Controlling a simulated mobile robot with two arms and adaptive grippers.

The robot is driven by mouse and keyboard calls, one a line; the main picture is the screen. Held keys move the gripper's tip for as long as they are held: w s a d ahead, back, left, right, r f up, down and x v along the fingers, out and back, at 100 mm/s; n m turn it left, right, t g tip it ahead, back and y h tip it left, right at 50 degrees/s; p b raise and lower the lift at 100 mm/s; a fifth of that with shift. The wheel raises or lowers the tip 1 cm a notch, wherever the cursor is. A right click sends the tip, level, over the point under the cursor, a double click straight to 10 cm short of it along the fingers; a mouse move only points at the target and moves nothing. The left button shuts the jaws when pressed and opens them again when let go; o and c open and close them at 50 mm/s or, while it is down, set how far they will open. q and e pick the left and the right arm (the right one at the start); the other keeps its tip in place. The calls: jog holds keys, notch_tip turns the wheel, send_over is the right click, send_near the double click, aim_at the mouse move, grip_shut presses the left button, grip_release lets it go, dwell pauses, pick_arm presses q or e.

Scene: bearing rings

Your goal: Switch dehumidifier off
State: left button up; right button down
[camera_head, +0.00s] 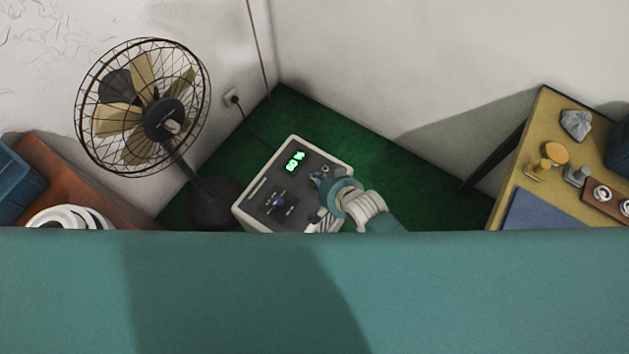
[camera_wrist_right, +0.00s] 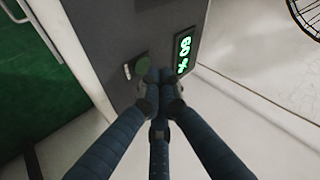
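The dehumidifier (camera_head: 257,190) is a pale box with a dark grey top panel, standing on the green floor. Its green display (camera_head: 295,161) is lit and reads about 60 %; it also shows in the right wrist view (camera_wrist_right: 184,55). My right gripper (camera_head: 319,181) is over the panel's right side. My left gripper is out of view.
A caged fan (camera_head: 145,108) stands left of the dehumidifier. A wall socket with a plug (camera_head: 233,98) is behind. A yellow-topped table (camera_head: 520,165) with small items is at the right, and a brown table (camera_head: 80,180) is at the left. Green floor is clear behind the dehumidifier.

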jog(key=shift+f, duration=0.1)
dwell(0.4)
jog(key=shift+f, duration=0.4)
dwell(0.3)
jog(key=shift+r+p, duration=0.5)
notch_tip(320, 180, up, 6)
jog(key=p, duration=0.6)
dwell(0.5)
